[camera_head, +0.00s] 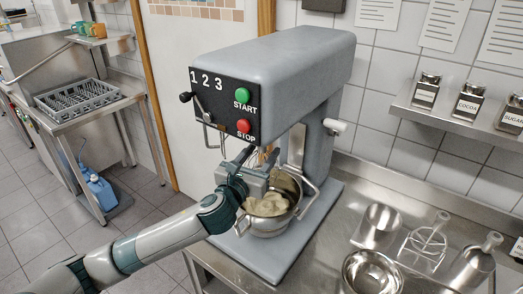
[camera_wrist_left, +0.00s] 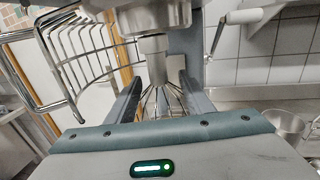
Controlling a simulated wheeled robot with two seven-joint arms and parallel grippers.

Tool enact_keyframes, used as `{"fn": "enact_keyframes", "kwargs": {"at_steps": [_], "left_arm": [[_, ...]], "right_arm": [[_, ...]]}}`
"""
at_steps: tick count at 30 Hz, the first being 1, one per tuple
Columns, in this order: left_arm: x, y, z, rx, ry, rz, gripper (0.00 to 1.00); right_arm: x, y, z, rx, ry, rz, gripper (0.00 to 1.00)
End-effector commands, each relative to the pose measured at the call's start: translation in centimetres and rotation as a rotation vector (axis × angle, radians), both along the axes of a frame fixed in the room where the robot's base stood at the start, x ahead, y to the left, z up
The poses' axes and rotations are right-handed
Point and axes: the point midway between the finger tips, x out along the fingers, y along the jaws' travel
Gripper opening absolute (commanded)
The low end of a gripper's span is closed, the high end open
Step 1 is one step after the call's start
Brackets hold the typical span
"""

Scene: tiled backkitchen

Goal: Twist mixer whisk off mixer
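The grey mixer (camera_head: 285,70) stands on the steel counter, with a START and a STOP button on its front. Its steel bowl (camera_head: 270,226) holds pale dough (camera_head: 268,206). My left gripper (camera_head: 260,157) is under the mixer head, just above the bowl. In the left wrist view the wire whisk (camera_wrist_left: 162,101) hangs from the mixer's shaft (camera_wrist_left: 153,50). The fingers of my left gripper (camera_wrist_left: 160,85) stand apart on either side of the whisk, with gaps visible. In the head view the gripper mostly hides the whisk. My right gripper is not in view.
A wire guard (camera_wrist_left: 85,50) is left of the shaft in the wrist view. A white-handled crank (camera_head: 335,126) sticks out from the mixer's side. Jars stand on a wall shelf (camera_head: 455,112).

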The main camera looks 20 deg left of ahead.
Motion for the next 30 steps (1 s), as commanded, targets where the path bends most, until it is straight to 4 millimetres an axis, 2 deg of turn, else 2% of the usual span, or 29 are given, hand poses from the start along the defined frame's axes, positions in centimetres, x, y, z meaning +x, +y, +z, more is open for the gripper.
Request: {"fn": "enact_keyframes", "kwargs": {"at_steps": [1, 8, 14, 20, 30], "left_arm": [[-0.1, 0.0, -1.5, 0.003, 0.027, 0.002, 0.41], [-0.2, 0.0, -1.5, 0.003, 0.028, 0.002, 0.41], [-1.1, 0.1, -1.6, 0.003, 0.027, 0.001, 0.41], [-3.4, 0.4, -1.6, 0.003, 0.025, -0.002, 0.41], [-9.7, 1.3, -1.1, 0.002, 0.013, -0.003, 0.41]], "right_arm": [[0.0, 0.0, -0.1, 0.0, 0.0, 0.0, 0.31], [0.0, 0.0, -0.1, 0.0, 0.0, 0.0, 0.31], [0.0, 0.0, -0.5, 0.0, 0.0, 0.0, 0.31], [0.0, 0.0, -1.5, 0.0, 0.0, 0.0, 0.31], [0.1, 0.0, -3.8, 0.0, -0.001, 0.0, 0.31]]}}
